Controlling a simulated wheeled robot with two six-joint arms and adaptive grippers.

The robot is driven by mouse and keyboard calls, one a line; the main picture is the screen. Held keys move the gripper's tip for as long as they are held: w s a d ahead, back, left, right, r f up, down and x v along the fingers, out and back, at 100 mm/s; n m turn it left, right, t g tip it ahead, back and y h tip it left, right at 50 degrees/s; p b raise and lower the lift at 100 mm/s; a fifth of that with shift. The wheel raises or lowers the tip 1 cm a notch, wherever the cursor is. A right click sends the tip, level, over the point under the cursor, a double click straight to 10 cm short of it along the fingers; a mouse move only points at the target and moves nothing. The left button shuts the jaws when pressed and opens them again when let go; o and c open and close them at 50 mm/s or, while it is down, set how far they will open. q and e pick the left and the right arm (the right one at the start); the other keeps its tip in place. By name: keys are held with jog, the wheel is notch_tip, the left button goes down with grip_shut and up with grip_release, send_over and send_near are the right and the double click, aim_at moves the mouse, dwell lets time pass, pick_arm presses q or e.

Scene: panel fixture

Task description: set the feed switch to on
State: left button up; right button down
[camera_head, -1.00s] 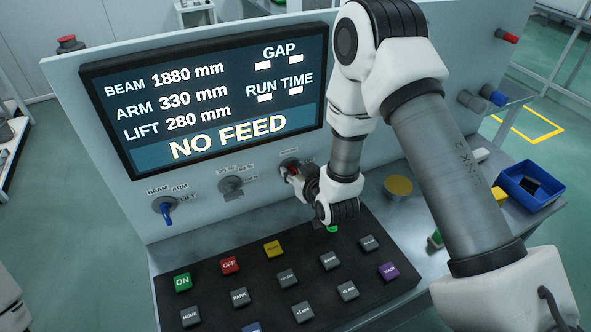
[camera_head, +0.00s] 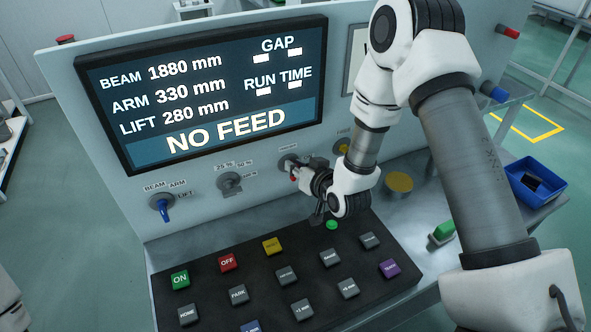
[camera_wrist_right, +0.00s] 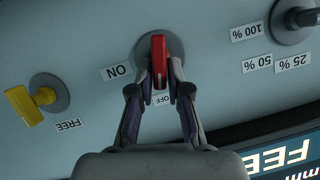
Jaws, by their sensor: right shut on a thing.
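The red-handled feed switch (camera_wrist_right: 158,50) is on the panel with a round grey base, between my fingertips in the right wrist view. An ON label (camera_wrist_right: 117,70) is beside it and an OFF label (camera_wrist_right: 163,100) lies near the handle's lower end, which points toward OFF. My right gripper (camera_wrist_right: 159,82) is shut on the red handle, one finger on each side. In the head view my right gripper (camera_head: 297,173) is at the panel below the screen and largely covers the switch. The screen (camera_head: 215,95) reads NO FEED. My left gripper is not in view.
A yellow switch (camera_wrist_right: 38,98) labelled FREE and a grey selector (camera_wrist_right: 293,20) flank the red one. A blue-handled selector (camera_head: 163,207) is farther left. Below lies a dark console (camera_head: 210,285) with several buttons. A blue bin (camera_head: 536,183) stands right.

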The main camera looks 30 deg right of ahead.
jog(key=m+y+b, duration=0.1)
jog(key=m+b, duration=0.1)
jog(key=shift+d+f+m+t+y, duration=0.3)
jog(key=shift+d+f+y, duration=0.05)
jog(key=shift+y, duration=0.05)
jog(key=m+t+y+b, duration=0.1)
jog(key=m+b, duration=0.2)
jog(key=m+t+y+b, duration=0.1)
jog(key=m+b, duration=0.2)
jog(key=b, duration=0.1)
jog(key=f+m+y+b, duration=0.1)
jog(key=m+b, duration=0.2)
jog(key=b, duration=0.1)
jog(key=shift+d+f+t, duration=0.1)
jog(key=shift+d+t, duration=0.25)
jog(key=shift+t, duration=0.05)
jog(key=c, duration=1.2)
grip_release()
